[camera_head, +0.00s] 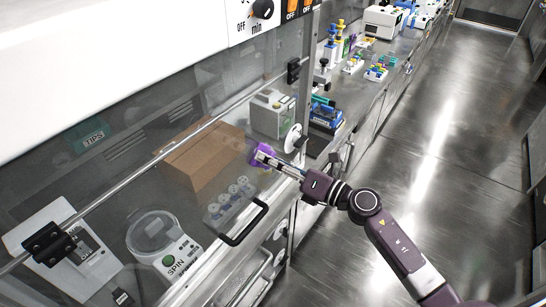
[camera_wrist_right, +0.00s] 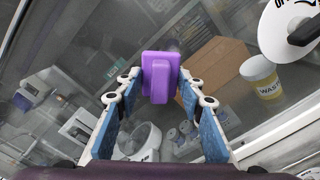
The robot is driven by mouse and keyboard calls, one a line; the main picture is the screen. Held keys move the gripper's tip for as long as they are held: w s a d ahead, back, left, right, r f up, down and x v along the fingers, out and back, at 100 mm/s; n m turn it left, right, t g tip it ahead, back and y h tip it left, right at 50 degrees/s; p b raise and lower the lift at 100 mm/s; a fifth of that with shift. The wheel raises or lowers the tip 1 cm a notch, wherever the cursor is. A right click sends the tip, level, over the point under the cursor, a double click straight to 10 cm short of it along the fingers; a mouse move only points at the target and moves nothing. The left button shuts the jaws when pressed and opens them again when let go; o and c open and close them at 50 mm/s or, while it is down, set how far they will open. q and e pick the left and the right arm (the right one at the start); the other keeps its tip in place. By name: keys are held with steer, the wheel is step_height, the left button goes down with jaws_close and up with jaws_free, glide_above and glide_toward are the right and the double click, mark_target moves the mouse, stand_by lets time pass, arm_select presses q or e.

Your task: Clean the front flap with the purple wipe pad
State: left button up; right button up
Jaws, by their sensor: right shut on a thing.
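The purple wipe pad (camera_wrist_right: 160,76) is between the fingertips of my right gripper (camera_wrist_right: 155,90), which is shut on it. In the head view the pad (camera_head: 259,153) is at the clear front flap (camera_head: 150,175) of the cabinet, near the flap's right end. I cannot tell whether the pad touches the pane. My right gripper (camera_head: 268,158) reaches in from the right, with the arm at the lower right. The flap has a black handle (camera_head: 244,228) at its lower edge. My left gripper is not in view.
Behind the flap are a cardboard box (camera_head: 203,158), a spin device (camera_head: 160,240), a tube rack (camera_head: 230,205) and a white scale-like device (camera_head: 62,250). The floor (camera_head: 430,130) at right is clear.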

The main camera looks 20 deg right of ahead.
mark_target(272, 141)
steer(key=shift+w+d+b, duration=0.7)
steer(key=shift+d+b, duration=0.05)
steer(key=shift+d, duration=0.2)
steer(key=shift+w+d+b, duration=1)
steer(key=shift+w+d, duration=0.15)
steer(key=shift+d, duration=0.25)
steer(key=shift+w+d, duration=0.25)
steer(key=shift+d, duration=0.1)
steer(key=shift+w+d+f+b, duration=0.1)
steer(key=shift+w+d+b, duration=0.5)
steer(key=shift+d+b, duration=0.3)
steer(key=shift+w+d+b, duration=0.35)
steer(key=shift+w+d, duration=0.05)
steer(key=shift+w, duration=0.05)
steer(key=shift+s+a+r, duration=0.15)
steer(key=shift+r, duration=0.05)
steer(key=shift+s+a+p, duration=0.6)
steer(key=shift+a+p, duration=0.2)
steer(key=shift+s+a, duration=0.45)
steer(key=shift+a, duration=0.1)
steer(key=shift+s+a+p, duration=0.5)
steer(key=shift+a+p, duration=0.05)
steer(key=shift+p, duration=0.25)
steer(key=s+a+p, duration=0.1)
steer(key=s+a, duration=0.1)
steer(key=shift+a+p, duration=0.4)
steer(key=shift+s+a, duration=0.5)
steer(key=shift+a, duration=0.1)
